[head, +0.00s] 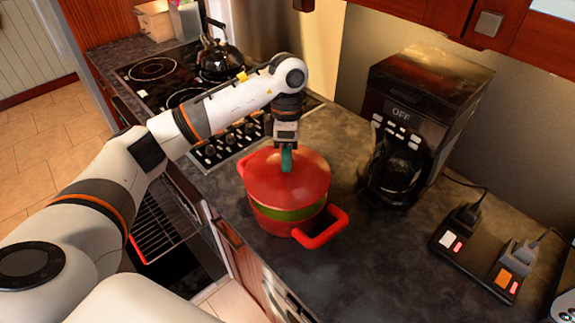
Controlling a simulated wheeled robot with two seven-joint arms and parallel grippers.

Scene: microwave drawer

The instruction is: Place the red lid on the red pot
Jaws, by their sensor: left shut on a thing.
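The red lid (298,179) is a dome with a teal knob (287,163) on top. My left gripper (286,146) comes down from above and is shut on this knob. The red pot (283,227) stands upright on the dark countertop, directly below the lid. A red loop handle (322,232) sticks out toward the lower right, and part of another shows at the upper left. A green band shows between the lid's edge and the pot's lower red wall. I cannot tell whether the lid touches the rim or hovers just above it. My right gripper is not in view.
A black coffee maker (425,95) stands right of the pot. A stovetop with a dark kettle (219,57) is behind left. Black charger-like units (487,250) with cords lie at right. An open oven with a rack (160,237) is left below. The counter before the pot is clear.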

